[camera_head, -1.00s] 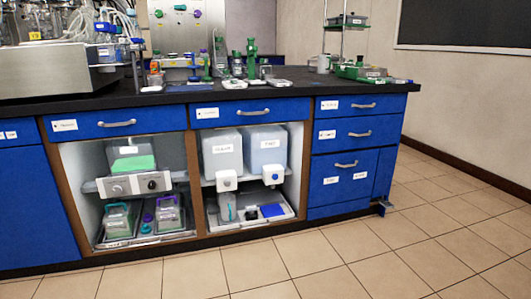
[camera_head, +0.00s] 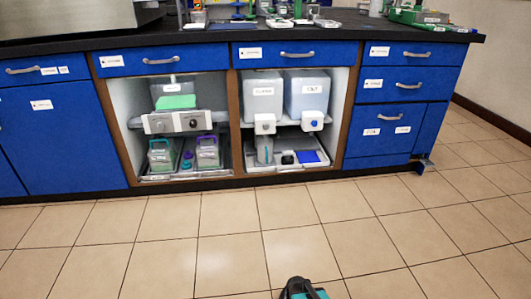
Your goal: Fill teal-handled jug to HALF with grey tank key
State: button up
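A jug with a teal-green handle (camera_head: 160,155) stands on a tray in the lower part of the left open cabinet bay. A similar jug with a purple handle (camera_head: 207,152) stands to its right. In the right bay, two pale tanks sit on the shelf. The left tank (camera_head: 263,87) has a white tap block with a grey key (camera_head: 265,125). The right tank (camera_head: 306,90) has a blue key (camera_head: 312,123). A clear vessel (camera_head: 264,150) stands below the grey-key tap. My gripper's fingers are not in view; a black and teal arm part shows at the bottom edge.
A white control box with black knobs (camera_head: 171,122) and a green-filled container (camera_head: 176,102) sit above the jugs. A tray (camera_head: 322,158) holds a blue pad (camera_head: 308,157). Blue drawers flank the bays. The tiled floor (camera_head: 240,220) in front is clear.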

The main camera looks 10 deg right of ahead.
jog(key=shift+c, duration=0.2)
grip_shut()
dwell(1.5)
